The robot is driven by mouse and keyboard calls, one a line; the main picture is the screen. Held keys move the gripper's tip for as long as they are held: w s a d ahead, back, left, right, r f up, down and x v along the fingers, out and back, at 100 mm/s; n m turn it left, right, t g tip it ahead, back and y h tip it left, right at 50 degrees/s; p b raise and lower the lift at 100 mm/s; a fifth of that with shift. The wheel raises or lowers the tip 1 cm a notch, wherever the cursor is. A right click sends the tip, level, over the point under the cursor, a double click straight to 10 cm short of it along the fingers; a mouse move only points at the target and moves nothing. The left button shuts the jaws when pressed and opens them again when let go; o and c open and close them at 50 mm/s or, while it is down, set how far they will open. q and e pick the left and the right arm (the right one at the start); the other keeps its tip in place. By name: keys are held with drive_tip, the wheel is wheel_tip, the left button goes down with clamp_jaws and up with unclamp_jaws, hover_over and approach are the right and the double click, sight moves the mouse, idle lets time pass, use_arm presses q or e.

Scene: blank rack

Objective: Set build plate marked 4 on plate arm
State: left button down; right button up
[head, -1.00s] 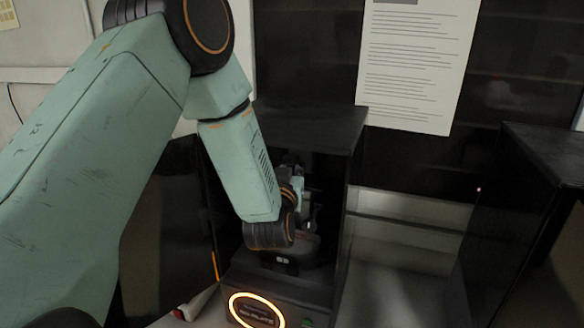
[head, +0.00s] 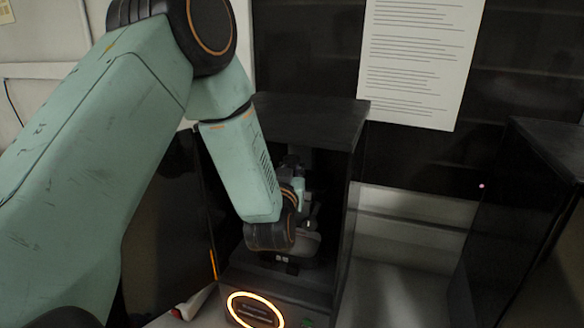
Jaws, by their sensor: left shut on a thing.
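My left arm reaches down from the upper left into an open-fronted black printer (head: 310,120). My left gripper (head: 304,208) is inside the printer, partly hidden behind my dark wrist. It is shut on what looks like the build plate (head: 306,243), a grey piece low in the chamber. Its number cannot be read, and the fingertips are mostly hidden. The plate arm cannot be made out clearly in the dark chamber, so I cannot tell whether the plate touches it. My right gripper is not in view.
The printer's front base has a glowing orange-yellow ring (head: 232,308). A dark door panel (head: 170,235) stands open at its left. Another black cabinet (head: 520,210) stands at the right, with a clear light grey surface (head: 395,295) between. A printed sheet (head: 418,60) hangs behind.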

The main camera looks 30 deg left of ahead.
use_arm(q)
drive_tip(key=shift+d, duration=0.1)
drive_tip(key=shift+s+r, duration=0.15)
drive_tip(key=shift+s, duration=0.4)
drive_tip(key=shift+w, duration=0.1)
drive_tip(key=c, duration=1.5)
unclamp_jaws()
drive_tip(key=shift+w+f, duration=0.35)
drive_tip(key=shift+w, duration=0.05)
drive_tip(key=o, duration=0.3)
drive_tip(key=shift+s+r, duration=0.2)
drive_tip(key=shift+s, duration=0.1)
drive_tip(key=shift+o, duration=0.2)
drive_tip(key=shift+s, duration=0.15)
drive_tip(key=shift+f, duration=0.15)
drive_tip(key=shift+d, duration=0.1)
drive_tip(key=v, duration=1.2)
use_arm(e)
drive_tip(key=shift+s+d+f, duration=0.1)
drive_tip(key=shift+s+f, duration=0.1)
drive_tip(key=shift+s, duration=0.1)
